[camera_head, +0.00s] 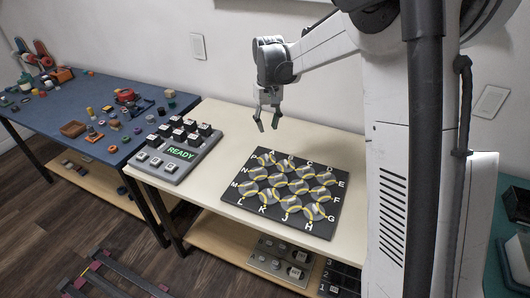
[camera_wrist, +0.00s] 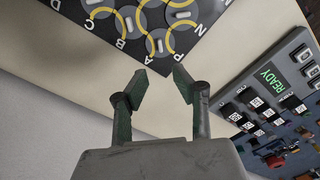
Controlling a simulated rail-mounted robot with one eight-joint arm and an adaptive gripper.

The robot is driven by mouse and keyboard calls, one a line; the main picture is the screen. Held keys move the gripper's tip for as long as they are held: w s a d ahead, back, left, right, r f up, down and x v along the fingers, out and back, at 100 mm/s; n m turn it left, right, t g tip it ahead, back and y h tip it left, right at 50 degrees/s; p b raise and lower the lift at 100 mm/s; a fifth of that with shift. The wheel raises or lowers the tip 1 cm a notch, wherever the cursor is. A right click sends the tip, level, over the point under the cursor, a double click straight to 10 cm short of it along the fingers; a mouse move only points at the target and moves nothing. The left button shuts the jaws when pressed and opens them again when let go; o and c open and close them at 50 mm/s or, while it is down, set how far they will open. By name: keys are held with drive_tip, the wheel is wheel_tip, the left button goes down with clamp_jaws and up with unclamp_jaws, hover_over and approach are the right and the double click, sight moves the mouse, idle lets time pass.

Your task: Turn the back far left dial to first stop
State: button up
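A black board (camera_head: 318,228) lettered around its edge lies on the cream table. It bears several round grey dials with yellow arcs. The back far left dial (camera_head: 265,159) sits near the letters A and N.
A grey panel (camera_head: 171,177) with a green READY display and several black blocks stands left of the board. A blue table (camera_head: 55,119) farther left holds many small parts. A lower shelf holds another grey panel (camera_head: 262,263). Bare tabletop surrounds the board.

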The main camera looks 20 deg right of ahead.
sight(267, 156)
wheel_tip(267, 156, down, 14)
drive_tip(key=shift+w+f+b, duration=0.1)
drive_tip(key=shift+b, duration=0.65)
clamp_jaws()
